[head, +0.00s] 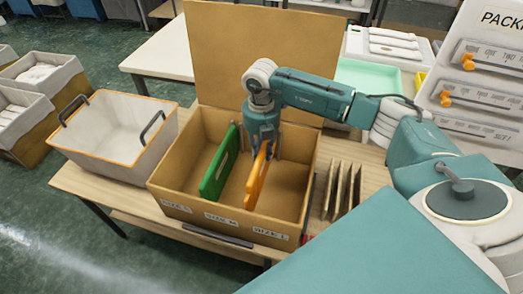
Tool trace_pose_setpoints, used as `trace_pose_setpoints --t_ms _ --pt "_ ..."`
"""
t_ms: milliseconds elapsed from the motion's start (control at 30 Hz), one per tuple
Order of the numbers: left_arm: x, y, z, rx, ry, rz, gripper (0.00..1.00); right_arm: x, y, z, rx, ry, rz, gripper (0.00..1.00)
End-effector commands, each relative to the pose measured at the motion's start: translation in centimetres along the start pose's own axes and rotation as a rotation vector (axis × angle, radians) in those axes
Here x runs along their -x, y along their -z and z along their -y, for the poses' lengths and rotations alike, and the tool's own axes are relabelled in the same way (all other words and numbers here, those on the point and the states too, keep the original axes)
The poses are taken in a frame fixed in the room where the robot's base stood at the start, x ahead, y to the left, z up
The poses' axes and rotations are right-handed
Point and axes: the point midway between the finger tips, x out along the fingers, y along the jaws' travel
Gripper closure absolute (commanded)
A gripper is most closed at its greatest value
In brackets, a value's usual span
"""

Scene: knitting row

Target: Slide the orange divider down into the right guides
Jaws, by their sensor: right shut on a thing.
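The orange divider (256,181) stands nearly upright inside the brown box (176,200), right of the box's middle. My right gripper (264,145) points down from above and is shut on the divider's upper edge. The green divider (219,165) stands to its left in the same box. Labels for sizes run along the box's front wall. The guides cannot be made out, and I cannot tell whether the orange divider's lower edge touches the box floor. My left gripper is not in view.
A raised brown lid panel (245,50) stands behind the box. A pale bin with an orange rim (112,130) is left on the wooden table. Several thin brown panels (341,190) stand right of the box. A sloped panel with orange knobs (480,70) is at the far right.

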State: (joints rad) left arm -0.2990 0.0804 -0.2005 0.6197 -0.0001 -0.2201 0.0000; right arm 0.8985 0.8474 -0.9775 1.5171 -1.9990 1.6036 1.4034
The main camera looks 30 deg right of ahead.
Motion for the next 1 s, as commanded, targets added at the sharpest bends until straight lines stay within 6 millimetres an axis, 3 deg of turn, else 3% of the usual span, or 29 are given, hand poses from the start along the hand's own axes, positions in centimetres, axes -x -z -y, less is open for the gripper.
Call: trace_pose_setpoints --t_ms 500,1000 --pt "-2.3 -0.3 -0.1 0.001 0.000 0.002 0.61 -3.1 0.0 0.0 0.000 0.000 0.000 1.00" --pt "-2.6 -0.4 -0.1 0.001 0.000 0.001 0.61 -3.7 0.0 -0.1 0.000 0.000 0.000 1.00"
